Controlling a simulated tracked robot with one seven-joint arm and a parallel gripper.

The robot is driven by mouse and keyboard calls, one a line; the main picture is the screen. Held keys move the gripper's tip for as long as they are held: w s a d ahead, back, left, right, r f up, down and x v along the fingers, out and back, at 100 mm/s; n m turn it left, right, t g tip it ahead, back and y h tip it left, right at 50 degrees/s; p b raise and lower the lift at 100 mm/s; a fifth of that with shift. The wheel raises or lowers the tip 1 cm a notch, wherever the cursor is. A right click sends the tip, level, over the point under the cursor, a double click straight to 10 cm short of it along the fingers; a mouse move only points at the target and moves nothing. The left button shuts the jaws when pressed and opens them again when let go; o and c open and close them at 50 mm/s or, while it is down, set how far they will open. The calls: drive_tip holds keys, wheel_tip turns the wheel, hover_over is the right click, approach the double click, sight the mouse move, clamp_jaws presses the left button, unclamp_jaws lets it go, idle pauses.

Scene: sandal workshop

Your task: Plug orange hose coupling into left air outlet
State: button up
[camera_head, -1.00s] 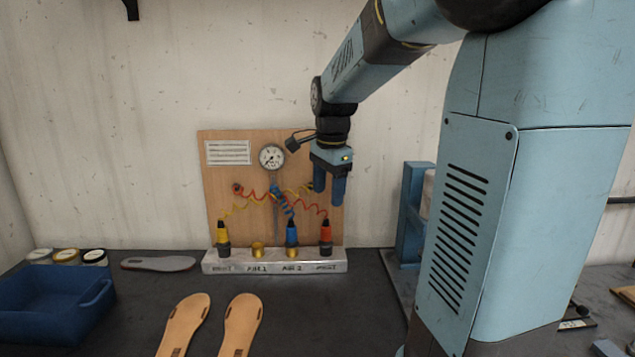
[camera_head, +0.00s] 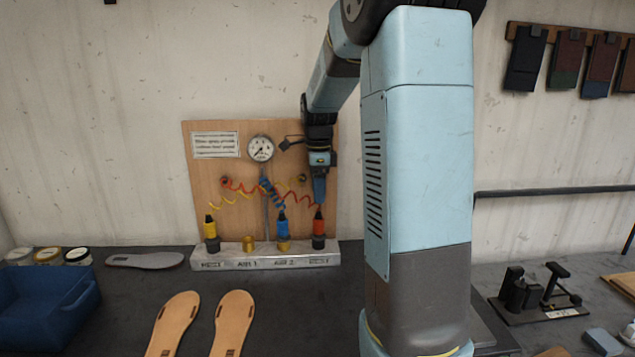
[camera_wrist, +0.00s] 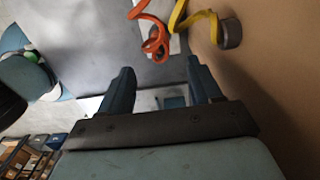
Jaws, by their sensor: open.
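The orange hose coupling (camera_head: 319,224) stands upright in a dark holder at the right end of the metal outlet bar (camera_head: 265,262). Its coiled orange hose (camera_wrist: 152,40) shows in the wrist view. The left air outlet (camera_head: 249,244), marked AIR 1, is a bare brass fitting with nothing on it. My gripper (camera_head: 319,198) is open and points down just above the orange coupling. In the wrist view my gripper (camera_wrist: 163,82) has its fingers apart with nothing held between them. The coupling itself cannot be made out there.
A blue coupling (camera_head: 282,228) sits on the right brass outlet, and a yellow coupling (camera_head: 210,228) stands at the bar's left end. Coiled hoses hang before the wooden panel (camera_head: 200,165). Sandal soles (camera_head: 233,320) and a blue crate (camera_head: 45,315) lie in front and left.

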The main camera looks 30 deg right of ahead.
sight(318, 212)
drive_tip(key=shift+f, duration=5.05)
drive_tip(key=shift+c, duration=0.2)
drive_tip(key=c, duration=0.9)
drive_tip(key=shift+r, duration=6.5)
